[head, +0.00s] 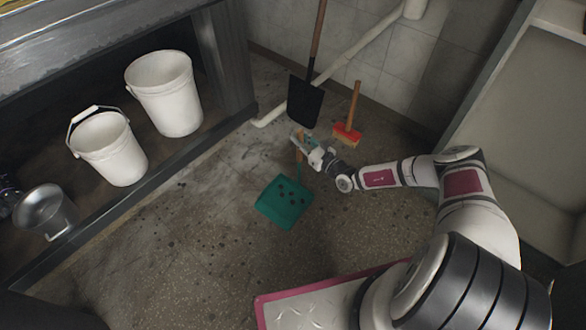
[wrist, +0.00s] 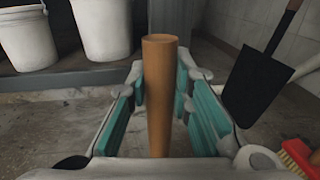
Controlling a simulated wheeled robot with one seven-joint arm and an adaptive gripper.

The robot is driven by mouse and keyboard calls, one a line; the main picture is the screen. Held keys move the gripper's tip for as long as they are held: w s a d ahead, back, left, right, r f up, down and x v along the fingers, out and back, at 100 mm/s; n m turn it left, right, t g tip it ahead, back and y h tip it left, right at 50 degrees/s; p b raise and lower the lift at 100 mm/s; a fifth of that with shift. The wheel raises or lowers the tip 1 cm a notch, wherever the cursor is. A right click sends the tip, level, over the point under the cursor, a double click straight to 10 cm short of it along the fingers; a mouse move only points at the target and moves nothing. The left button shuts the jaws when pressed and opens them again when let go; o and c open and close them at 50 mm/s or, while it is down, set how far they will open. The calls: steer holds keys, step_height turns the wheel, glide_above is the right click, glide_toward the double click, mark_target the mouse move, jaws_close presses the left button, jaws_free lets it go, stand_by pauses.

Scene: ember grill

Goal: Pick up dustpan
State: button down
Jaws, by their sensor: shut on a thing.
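The dustpan has a teal pan (head: 285,202) with dark spots on it, low over or on the floor in the head view; I cannot tell whether it touches. Its wooden handle rises upright from the pan toward my gripper (head: 306,146). In the wrist view the handle (wrist: 160,95) stands between the teal finger pads of my gripper (wrist: 161,100). The gripper is shut on the handle, with its round top showing above the fingers. The pan is hidden in the wrist view.
A black shovel (head: 305,101) leans at the wall, with a red brush (head: 347,134) beside it. White buckets (head: 165,93) (head: 110,148) and a metal pot (head: 46,210) stand on the left shelf. The floor left of the pan is clear.

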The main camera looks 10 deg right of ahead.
mark_target(303, 133)
steer(key=shift+r, duration=0.1)
steer(key=shift+r+p, duration=1.35)
steer(key=shift+r, duration=0.45)
steer(key=s+d+r+p, duration=0.1)
steer(key=s+p, duration=0.5)
steer(key=s, duration=0.9)
step_height(303, 133, up, 6)
steer(key=s+m+p, duration=0.1)
steer(key=p, duration=0.4)
steer(key=shift+r+m, duration=0.15)
steer(key=shift+m, duration=0.15)
steer(key=shift+d, duration=0.1)
